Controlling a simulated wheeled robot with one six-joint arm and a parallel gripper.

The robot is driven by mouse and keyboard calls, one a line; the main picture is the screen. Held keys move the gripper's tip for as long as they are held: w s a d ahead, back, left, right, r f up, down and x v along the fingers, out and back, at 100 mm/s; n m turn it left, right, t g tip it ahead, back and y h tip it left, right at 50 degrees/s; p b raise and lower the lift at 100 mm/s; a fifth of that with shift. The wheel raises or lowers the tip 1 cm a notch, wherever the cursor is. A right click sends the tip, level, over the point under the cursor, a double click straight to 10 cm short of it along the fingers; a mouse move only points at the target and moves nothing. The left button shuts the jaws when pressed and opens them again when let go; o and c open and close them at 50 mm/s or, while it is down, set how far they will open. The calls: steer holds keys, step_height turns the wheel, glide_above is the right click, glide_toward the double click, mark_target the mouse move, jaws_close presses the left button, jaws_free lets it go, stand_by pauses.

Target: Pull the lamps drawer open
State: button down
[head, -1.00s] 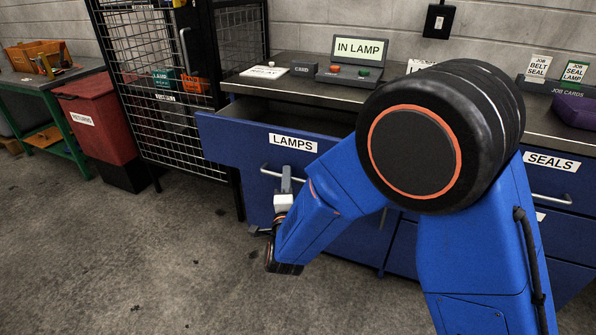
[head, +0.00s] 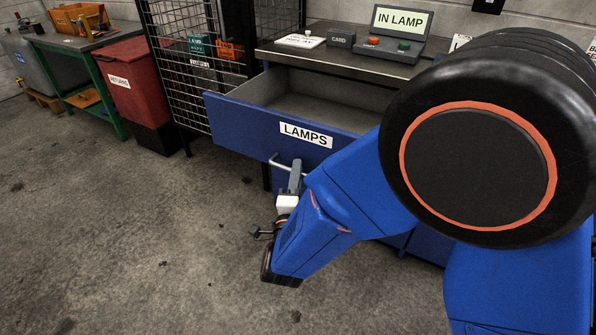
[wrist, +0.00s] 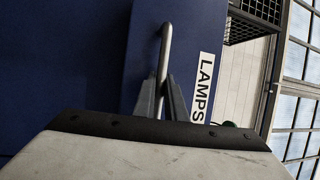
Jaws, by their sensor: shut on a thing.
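The blue lamps drawer (head: 240,112), with its white LAMPS label (head: 306,135), stands well out from the bench in the head view. Its grey interior shows, and I see nothing in the visible part. My gripper (head: 296,168) is at the drawer's bar handle, below the label. In the wrist view the two fingers of my gripper (wrist: 161,98) are shut on the bar handle (wrist: 165,55), beside the label (wrist: 203,87). My arm hides the right part of the drawer front in the head view.
The bench top (head: 345,55) above holds the IN LAMP box (head: 395,35) and a CARD box (head: 341,39). A mesh cage (head: 180,75) and a red RETURNS bin (head: 122,85) stand left. The floor (head: 120,230) at the front left is clear.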

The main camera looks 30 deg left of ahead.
steer(key=c, duration=2.1)
jaws_free()
steer(key=shift+s, duration=0.1)
steer(key=v, duration=1.7)
steer(key=shift+f, duration=0.15)
steer(key=shift+s, duration=0.1)
